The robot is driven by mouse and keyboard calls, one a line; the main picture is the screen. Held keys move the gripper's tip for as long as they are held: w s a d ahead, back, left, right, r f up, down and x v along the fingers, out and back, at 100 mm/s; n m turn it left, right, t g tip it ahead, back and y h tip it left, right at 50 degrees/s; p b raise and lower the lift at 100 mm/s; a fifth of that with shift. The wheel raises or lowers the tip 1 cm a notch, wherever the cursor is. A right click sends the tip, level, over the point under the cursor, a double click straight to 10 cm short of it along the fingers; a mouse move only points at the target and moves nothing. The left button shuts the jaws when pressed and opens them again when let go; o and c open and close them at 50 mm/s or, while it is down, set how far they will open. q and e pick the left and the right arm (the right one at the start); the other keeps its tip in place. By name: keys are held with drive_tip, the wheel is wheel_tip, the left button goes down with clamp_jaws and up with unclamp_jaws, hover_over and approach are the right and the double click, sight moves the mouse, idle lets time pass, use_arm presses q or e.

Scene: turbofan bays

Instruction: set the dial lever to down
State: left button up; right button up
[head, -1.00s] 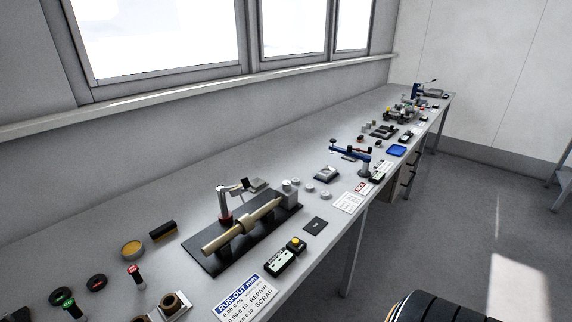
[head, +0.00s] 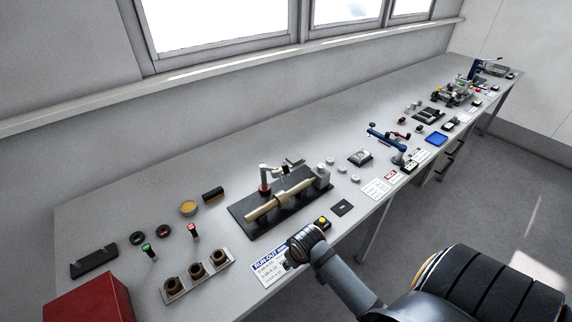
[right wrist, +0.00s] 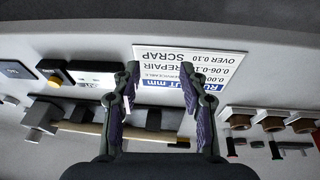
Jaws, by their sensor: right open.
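The run-out fixture stands on the bench: a black base plate (head: 243,223), a pale stepped shaft (head: 280,203) lying along it and a silver dial stand (head: 265,178) with a red collar behind the shaft. A small arm reaches right from the stand's top; the dial lever's position is too small to tell. My right gripper (right wrist: 160,95) is open and empty, seen upside down over the run-out card (right wrist: 190,65). The shaft (right wrist: 85,127) shows beyond the fingers in the right wrist view. In the head view my right wrist is in front of the plate's near side. My left gripper is not in view.
A rack with brown rings (head: 196,275), red and green gauges and a red box (head: 90,300) stand at left. The bench behind the fixture is clear.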

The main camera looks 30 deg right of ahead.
drive_tip(key=w+d+r+p, duration=0.2)
drive_tip(key=w+d+r, duration=0.2)
drive_tip(key=w+r, duration=0.75)
drive_tip(key=m+p, duration=0.1)
approach(286, 166)
drive_tip(key=shift+t, duration=0.4)
drive_tip(key=p+x, duration=0.1)
drive_tip(key=x, duration=0.2)
drive_tip(key=p+x, duration=0.1)
drive_tip(key=x, duration=0.2)
drive_tip(key=p+x, duration=0.1)
drive_tip(key=x, duration=0.2)
drive_tip(key=shift+s+f, duration=0.1)
drive_tip(key=shift+s, duration=0.3)
drive_tip(key=shift+w+f, duration=0.2)
drive_tip(key=shift+f, duration=0.25)
clamp_jaws()
